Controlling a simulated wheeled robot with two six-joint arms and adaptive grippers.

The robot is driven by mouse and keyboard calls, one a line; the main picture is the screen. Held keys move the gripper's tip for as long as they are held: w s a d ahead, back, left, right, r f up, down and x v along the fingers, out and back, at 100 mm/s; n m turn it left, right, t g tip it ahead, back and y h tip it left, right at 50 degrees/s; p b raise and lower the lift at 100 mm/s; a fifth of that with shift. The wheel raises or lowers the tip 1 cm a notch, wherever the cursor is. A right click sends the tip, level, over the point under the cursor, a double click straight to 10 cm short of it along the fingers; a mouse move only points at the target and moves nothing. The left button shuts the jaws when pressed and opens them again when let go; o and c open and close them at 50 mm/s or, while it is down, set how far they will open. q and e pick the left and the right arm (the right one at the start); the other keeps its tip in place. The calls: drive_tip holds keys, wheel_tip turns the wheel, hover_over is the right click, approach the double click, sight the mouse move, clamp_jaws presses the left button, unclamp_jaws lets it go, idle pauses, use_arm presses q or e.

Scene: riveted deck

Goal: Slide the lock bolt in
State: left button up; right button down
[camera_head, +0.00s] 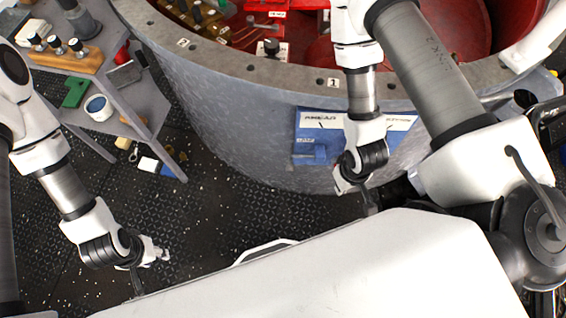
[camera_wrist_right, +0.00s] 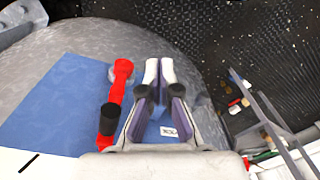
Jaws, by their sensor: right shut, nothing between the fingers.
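A blue panel (camera_head: 308,124) with a white label strip is on the curved side of the grey tank; it also shows in the right wrist view (camera_wrist_right: 55,110). In that view a red bar (camera_wrist_right: 118,88) with a black knob (camera_wrist_right: 109,118) lies over the blue panel; it may be the lock bolt, but I cannot tell for sure. My right gripper (camera_wrist_right: 159,66) is shut and empty, just right of the red bar in that view. In the head view my right gripper (camera_head: 347,182) is in front of the panel's lower part. My left gripper (camera_head: 160,254) hangs over the floor, far from the panel; its fingers are too small to judge.
The grey tank (camera_head: 215,95) with red inner parts fills the upper middle. A grey shelf (camera_head: 115,50) at the upper left holds a wooden block with black knobs (camera_head: 68,55) and a white-blue cup (camera_head: 98,107). The dark floor (camera_head: 220,215) between is mostly clear.

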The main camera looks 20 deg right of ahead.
drive_tip(key=w+a+r+n+t+y, duration=0.1)
drive_tip(key=w+a+r+n+y, duration=0.2)
drive_tip(key=w+a+n, duration=0.8)
wheel_tip(320, 180, up, 2)
drive_tip(key=w+n, duration=0.2)
drive_tip(key=n, duration=0.1)
drive_tip(key=shift+w, duration=0.25)
wheel_tip(320, 180, down, 11)
